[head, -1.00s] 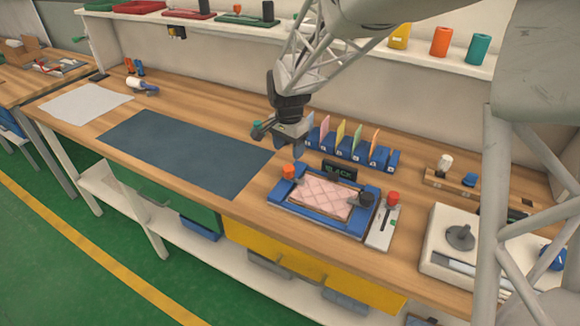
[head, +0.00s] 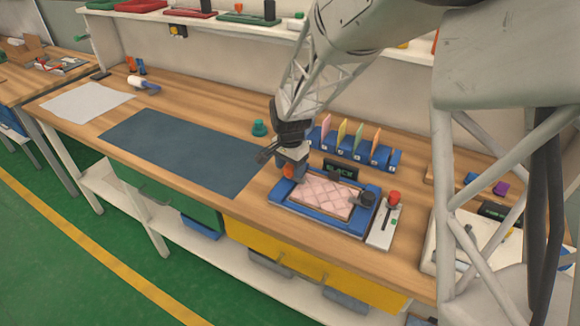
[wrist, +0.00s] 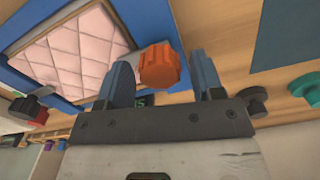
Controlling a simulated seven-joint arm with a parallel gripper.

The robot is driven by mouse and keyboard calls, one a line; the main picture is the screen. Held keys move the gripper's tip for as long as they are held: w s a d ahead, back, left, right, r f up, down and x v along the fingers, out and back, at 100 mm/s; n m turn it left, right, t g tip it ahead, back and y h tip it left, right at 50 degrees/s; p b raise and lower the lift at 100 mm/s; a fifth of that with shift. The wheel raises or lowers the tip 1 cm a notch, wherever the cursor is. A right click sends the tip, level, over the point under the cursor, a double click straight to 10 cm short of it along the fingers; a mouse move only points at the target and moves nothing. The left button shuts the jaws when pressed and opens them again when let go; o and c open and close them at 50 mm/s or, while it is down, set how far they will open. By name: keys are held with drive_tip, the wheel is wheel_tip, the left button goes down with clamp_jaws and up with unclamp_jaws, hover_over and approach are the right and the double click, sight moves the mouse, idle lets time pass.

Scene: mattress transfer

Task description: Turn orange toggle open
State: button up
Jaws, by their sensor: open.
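The orange toggle (wrist: 160,66) is a ribbed knob at the corner of the blue frame (wrist: 100,12). It also shows in the head view (head: 289,172), partly hidden by my gripper. The frame holds a pink quilted mattress pad (wrist: 77,50). My gripper (wrist: 165,75) is open, with one blue finger on each side of the orange toggle in the wrist view. The left finger looks close to the knob and a gap shows on the right. I cannot tell whether either finger touches it. In the head view my gripper (head: 285,165) is low over the frame's back left corner.
A black knob (head: 366,199) sits on the frame's right side, beside a white panel with a red-knobbed lever (head: 393,197). A small dark sign (head: 341,170) and a blue rack of coloured cards (head: 352,146) stand behind. A green knob (head: 259,128) stands left of my gripper.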

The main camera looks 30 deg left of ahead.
drive_tip(key=c, duration=0.9)
